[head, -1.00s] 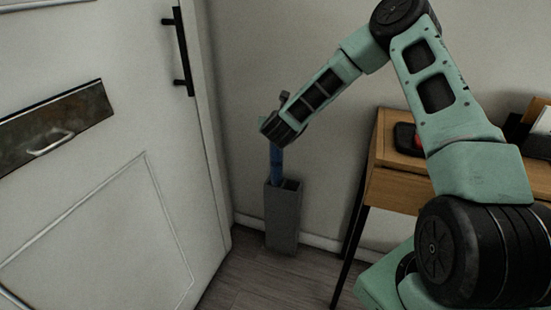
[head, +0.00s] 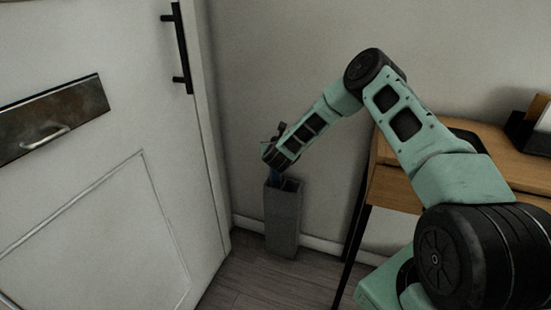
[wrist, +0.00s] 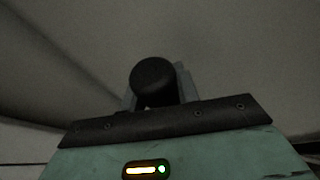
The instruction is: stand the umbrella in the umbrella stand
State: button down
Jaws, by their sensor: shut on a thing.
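The umbrella stand (head: 283,222) is a tall grey square box on the floor in the corner by the door. The blue umbrella (head: 275,176) is upright, with only a short stretch of blue showing between my gripper and the stand's left opening. Its lower part is hidden inside the stand. My gripper (head: 276,150) is just above the stand's rim, shut on the umbrella. In the wrist view, the umbrella's dark round handle end (wrist: 154,80) sits between the fingers.
A white door (head: 100,200) with a black pull handle (head: 181,48) is at the left. A wooden desk (head: 400,185) with dark legs stands at the right, partly behind my arm. The wall is close behind the stand.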

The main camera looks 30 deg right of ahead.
jog(key=shift+f+b, duration=0.4)
jog(key=shift+f, duration=1.85)
jog(key=shift+f, duration=0.25)
jog(key=c, duration=1)
grip_release()
jog(key=shift+c, duration=0.2)
jog(key=shift+r, duration=0.15)
